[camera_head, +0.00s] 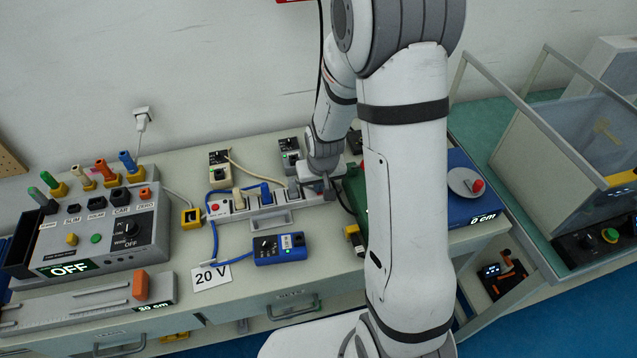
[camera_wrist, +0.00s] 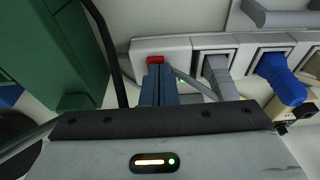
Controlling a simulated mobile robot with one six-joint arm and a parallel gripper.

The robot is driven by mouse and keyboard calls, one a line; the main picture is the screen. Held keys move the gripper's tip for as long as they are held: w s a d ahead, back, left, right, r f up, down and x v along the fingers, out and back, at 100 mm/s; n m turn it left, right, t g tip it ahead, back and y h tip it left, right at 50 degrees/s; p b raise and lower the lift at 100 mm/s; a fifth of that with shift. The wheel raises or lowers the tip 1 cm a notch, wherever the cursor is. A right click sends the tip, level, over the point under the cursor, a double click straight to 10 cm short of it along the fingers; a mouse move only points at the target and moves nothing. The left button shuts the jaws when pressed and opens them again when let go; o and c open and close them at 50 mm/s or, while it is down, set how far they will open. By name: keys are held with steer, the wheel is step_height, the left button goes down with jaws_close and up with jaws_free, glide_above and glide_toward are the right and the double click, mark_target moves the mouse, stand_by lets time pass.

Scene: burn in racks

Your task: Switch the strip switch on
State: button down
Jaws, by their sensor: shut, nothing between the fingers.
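The power strip (camera_wrist: 195,43) is a pale bar with plugs in it; in the head view the strip (camera_head: 223,213) lies across the bench. Its red strip switch (camera_wrist: 155,60) is at the strip's left end in the wrist view. My gripper (camera_wrist: 158,71) is shut and empty, its blue-grey fingertips right at the switch's near edge. I cannot tell whether they touch it. The fingers partly cover the switch, and its on or off position is not readable. In the head view my gripper (camera_head: 328,190) is at the strip's right end and hides the switch.
A grey plug (camera_wrist: 216,72) and a blue plug (camera_wrist: 282,78) stand in the strip. A green box (camera_wrist: 60,60) and a black cable (camera_wrist: 105,50) are close to my gripper. A blue meter (camera_head: 280,249) and a "20 V" card (camera_head: 211,275) lie in front of the strip.

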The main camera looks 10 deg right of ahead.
steer(key=shift+r+p, duration=0.35)
steer(key=shift+r, duration=0.15)
steer(key=s+v, duration=0.2)
steer(key=v, duration=1)
steer(key=shift+s+p, duration=0.25)
steer(key=shift+p, duration=0.15)
steer(key=shift+d+r, duration=0.1)
steer(key=s+d+r, duration=0.1)
steer(key=s+r, duration=0.9)
steer(key=s, duration=0.4)
steer(key=shift+s+d+r, duration=0.2)
steer(key=shift+d+r, duration=0.15)
